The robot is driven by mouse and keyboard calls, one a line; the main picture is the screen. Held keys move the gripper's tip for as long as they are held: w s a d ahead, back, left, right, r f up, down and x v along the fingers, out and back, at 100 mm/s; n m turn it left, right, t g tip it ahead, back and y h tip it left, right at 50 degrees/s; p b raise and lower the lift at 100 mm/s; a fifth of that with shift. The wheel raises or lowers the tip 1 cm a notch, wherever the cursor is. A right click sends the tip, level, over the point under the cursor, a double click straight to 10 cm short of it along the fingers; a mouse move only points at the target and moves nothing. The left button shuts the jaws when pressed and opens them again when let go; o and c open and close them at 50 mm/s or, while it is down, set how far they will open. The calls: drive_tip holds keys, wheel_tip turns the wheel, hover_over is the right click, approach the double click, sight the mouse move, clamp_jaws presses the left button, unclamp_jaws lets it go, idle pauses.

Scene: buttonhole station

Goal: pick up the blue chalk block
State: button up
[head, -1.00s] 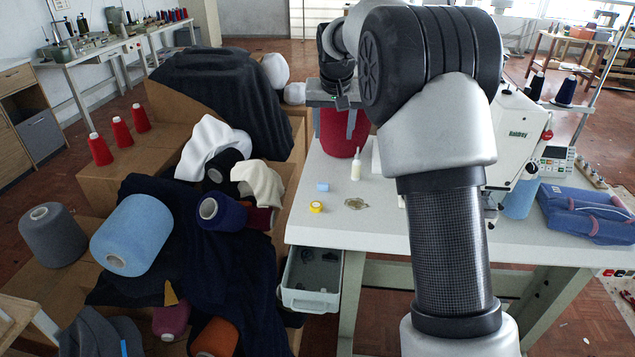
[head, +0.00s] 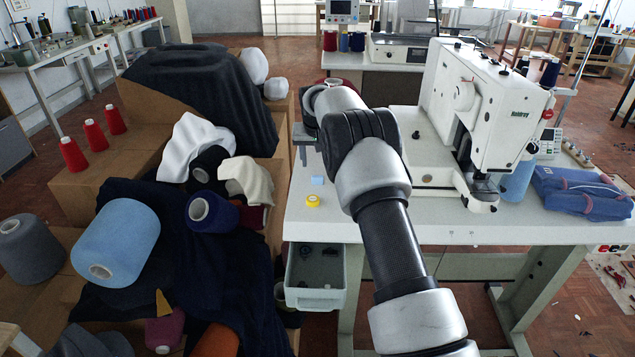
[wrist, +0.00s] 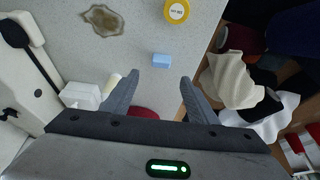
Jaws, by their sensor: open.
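The blue chalk block (head: 317,181) lies on the white table near its left edge. In the wrist view the blue chalk block (wrist: 162,60) is a small light-blue block, just beyond the fingertips and roughly centred between them. My gripper (wrist: 160,79) is open and empty, its two grey fingers spread either side of the block's line. In the head view my gripper (head: 305,146) is above the table's left side, behind the block and partly hidden by my arm. Its exact height over the table is hard to tell.
A yellow tape roll (wrist: 177,11) lies close to the block. A brown stain-like patch (wrist: 102,20) and a pale bottle (wrist: 113,82) are nearby. The buttonhole machine (head: 485,110) stands to the right. An open drawer (head: 315,297) hangs below; fabric and yarn cones crowd the left.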

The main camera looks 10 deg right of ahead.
sight(317, 176)
drive_tip(key=shift+x, duration=1.05)
drive_tip(key=shift+s+b+x, duration=0.15)
drive_tip(key=shift+b+x, duration=0.05)
drive_tip(key=shift+x, duration=1.15)
drive_tip(key=shift+s+b+x, duration=0.15)
drive_tip(key=shift+b+x, duration=0.05)
drive_tip(key=shift+x, duration=1.15)
drive_tip(key=shift+a+f, duration=0.1)
drive_tip(key=c, duration=1.1)
